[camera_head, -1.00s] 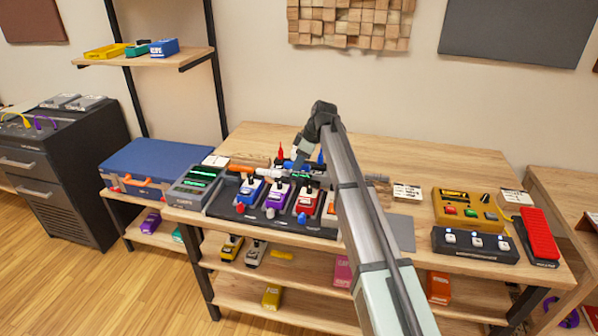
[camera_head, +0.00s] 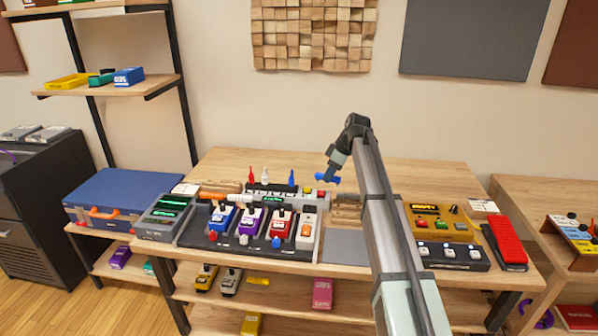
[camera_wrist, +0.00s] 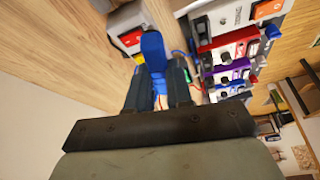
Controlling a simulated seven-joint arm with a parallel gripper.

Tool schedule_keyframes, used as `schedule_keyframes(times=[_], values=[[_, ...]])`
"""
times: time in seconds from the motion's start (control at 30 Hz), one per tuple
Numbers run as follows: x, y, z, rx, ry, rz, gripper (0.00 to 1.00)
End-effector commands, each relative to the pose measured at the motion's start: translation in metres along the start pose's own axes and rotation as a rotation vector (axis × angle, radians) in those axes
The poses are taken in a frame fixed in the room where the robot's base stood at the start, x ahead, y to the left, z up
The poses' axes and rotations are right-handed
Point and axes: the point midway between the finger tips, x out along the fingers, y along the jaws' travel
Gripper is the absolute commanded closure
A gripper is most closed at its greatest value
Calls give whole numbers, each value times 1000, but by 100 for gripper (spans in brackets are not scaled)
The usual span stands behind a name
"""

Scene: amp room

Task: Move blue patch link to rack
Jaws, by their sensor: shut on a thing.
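I cannot tell for sure whether this is the rack.
The pedalboard (camera_head: 185,240) carries several coloured pedals in front of the plugs. A yellow unit (camera_head: 440,222), a footswitch box (camera_head: 450,257) and a red pedal (camera_head: 508,241) stand on the right. The back of the workbench (camera_head: 420,178) is largely clear.

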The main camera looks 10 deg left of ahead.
Motion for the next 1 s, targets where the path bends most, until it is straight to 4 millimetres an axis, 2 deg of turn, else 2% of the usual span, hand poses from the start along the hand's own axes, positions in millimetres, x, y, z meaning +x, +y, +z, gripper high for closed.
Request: schedule_keyframes(times=[0.03,0.1,0.33,0.5,0.7,1.0], values=[[-3,4,18,18,0,7,100],[-7,9,36,37,0,15,100],[-13,13,85,40,0,16,100],[-10,0,87,-70,1,-29,100],[-10,-4,87,-178,1,-73,100],[-6,-5,89,-217,0,-90,100]])
